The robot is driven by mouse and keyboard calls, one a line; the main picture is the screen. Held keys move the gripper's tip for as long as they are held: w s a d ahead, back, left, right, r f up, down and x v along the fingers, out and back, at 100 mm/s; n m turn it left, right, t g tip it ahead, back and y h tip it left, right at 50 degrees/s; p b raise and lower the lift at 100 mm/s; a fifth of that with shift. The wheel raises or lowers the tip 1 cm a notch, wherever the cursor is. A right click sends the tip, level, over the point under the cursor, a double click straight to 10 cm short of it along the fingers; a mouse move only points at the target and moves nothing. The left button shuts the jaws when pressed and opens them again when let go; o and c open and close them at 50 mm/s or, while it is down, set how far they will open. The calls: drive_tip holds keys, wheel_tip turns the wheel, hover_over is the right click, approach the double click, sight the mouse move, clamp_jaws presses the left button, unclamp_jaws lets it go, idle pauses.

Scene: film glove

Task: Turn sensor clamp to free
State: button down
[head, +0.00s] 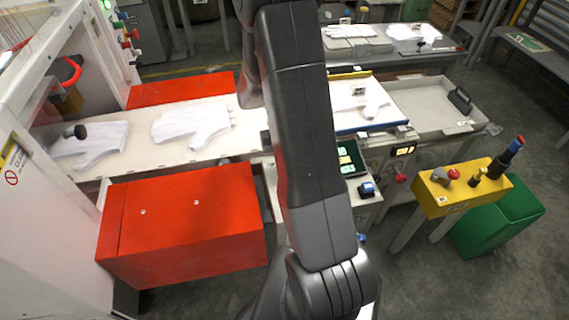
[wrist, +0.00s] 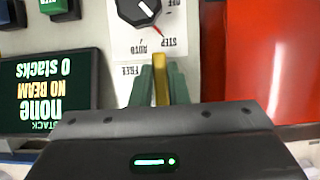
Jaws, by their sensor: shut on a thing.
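In the wrist view, my gripper (wrist: 161,84) has its two dark green fingers closed on the sides of a narrow yellow lever (wrist: 160,66), which I take to be the sensor clamp's handle. The lever's tip stands out past the fingers. A white label reading FREE (wrist: 131,71), upside down in this view, lies just left of the fingers. Any other label and the clamp's base are hidden by the fingers and the gripper body. In the head view my arm covers the gripper and the clamp.
A black knob (wrist: 138,10) marked STEP and AUTO sits just above the lever. A screen (wrist: 52,92) reading none, NO BEAM and 0 stacks is at left. A red box (wrist: 268,60) stands close at right. White gloves (head: 192,123) lie on the conveyor (head: 140,160).

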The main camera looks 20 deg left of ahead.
drive_tip(key=c, duration=1.4)
unclamp_jaws()
drive_tip(key=v, duration=1.4)
drive_tip(key=shift+s+f, duration=0.15)
drive_tip(key=shift+s, duration=0.05)
drive_tip(key=x, duration=1.3)
drive_tip(key=shift+d+f, duration=0.1)
drive_tip(key=shift+f, duration=0.2)
